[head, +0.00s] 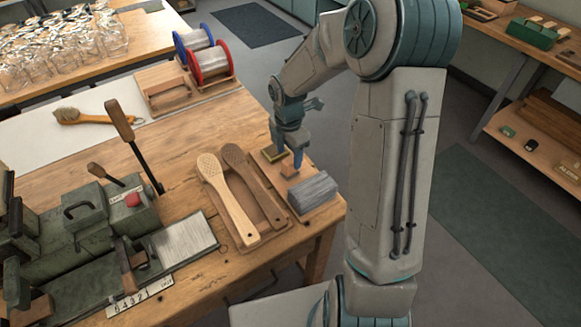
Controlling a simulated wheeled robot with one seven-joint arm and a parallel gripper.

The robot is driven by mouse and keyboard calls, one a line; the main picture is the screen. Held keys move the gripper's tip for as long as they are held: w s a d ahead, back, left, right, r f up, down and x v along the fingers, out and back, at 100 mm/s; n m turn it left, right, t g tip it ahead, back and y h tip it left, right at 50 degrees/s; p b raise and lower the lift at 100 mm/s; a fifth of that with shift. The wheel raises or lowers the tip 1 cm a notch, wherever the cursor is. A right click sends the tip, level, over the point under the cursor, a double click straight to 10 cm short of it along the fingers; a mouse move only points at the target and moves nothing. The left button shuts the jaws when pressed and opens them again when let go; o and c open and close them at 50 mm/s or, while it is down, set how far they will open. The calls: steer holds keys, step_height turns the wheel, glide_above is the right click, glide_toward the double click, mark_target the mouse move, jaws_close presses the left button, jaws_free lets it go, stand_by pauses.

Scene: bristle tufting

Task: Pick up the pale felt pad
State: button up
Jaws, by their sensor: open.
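I cannot make out the pale felt pad with certainty. A small flat dark block with a yellowish edge (272,155) lies on the workbench beside my gripper (293,162), partly hidden by it. My gripper points down at the bench's right end and is open. Its blue fingers are low over the small items there. A small orange-brown piece (288,170) shows just below the fingers. The picture is too small to tell whether the fingers touch anything.
A grey ridged block (313,191) lies close in front of my gripper. Two wooden brush bodies (228,197) lie in a tray to its left. A green machine (90,225) with levers, a bristle brush (95,116) and wire spools (208,63) share the workbench (185,138).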

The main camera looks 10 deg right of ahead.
mark_target(290, 160)
steer(key=shift+s+f, duration=0.15)
steer(key=shift+f, duration=2.6)
steer(key=c, duration=1.1)
